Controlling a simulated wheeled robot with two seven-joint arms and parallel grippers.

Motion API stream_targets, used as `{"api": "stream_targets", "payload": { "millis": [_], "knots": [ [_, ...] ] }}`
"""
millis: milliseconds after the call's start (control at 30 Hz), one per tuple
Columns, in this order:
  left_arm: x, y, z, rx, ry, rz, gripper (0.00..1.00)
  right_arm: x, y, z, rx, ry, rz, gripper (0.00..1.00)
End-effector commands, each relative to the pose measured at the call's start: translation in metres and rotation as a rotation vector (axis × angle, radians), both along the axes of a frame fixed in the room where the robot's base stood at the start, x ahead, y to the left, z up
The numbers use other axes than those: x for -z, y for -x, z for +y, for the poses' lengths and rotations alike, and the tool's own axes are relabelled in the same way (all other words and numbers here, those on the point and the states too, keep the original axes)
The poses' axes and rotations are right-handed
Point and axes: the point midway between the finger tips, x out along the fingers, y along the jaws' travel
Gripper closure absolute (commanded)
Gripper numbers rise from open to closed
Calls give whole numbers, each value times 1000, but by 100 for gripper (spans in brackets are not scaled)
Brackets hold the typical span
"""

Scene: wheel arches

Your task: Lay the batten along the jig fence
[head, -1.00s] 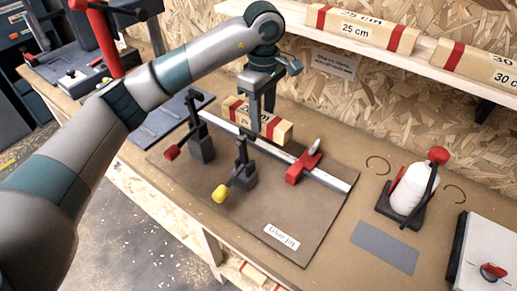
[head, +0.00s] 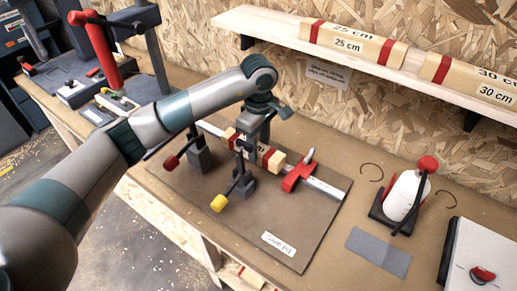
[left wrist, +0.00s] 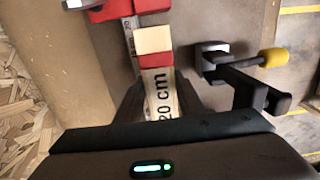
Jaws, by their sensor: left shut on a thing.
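The batten (head: 277,164), pale wood with red bands, is held low over the glue jig board (head: 262,215). It runs roughly parallel to the pale jig fence (head: 328,189), on the toggle-clamp side. My left gripper (head: 259,145) is shut around its middle from above. In the left wrist view the batten (left wrist: 156,60) shows "20 cm" on top between the fingers, beside the fence strip (left wrist: 130,35). I cannot tell whether it touches the fence or rests on the board. A red stop (head: 298,177) sits on the fence beyond the batten's right end. My right gripper is not in view.
A yellow-tipped toggle clamp (head: 240,182) and a red-tipped one (head: 197,155) stand close on the near side. A glue bottle (head: 403,195) stands right of the board. A shelf (head: 280,28) holds longer battens. The board's front is clear.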

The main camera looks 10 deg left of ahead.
Motion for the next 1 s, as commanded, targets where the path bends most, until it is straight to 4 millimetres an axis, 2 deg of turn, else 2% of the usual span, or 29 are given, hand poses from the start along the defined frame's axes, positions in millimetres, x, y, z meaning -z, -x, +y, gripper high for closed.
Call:
{"api": "stream_targets", "payload": {
  "millis": [33,167,400,1000],
  "knots": [
    [4,1,0,0,0,2,92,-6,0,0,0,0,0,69],
    [14,0,0,-1,0,0,92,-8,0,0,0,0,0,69],
    [16,0,0,0,-1,-1,92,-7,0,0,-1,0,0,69],
    [26,-1,0,0,1,-2,92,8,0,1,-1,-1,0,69]
  ]
}}
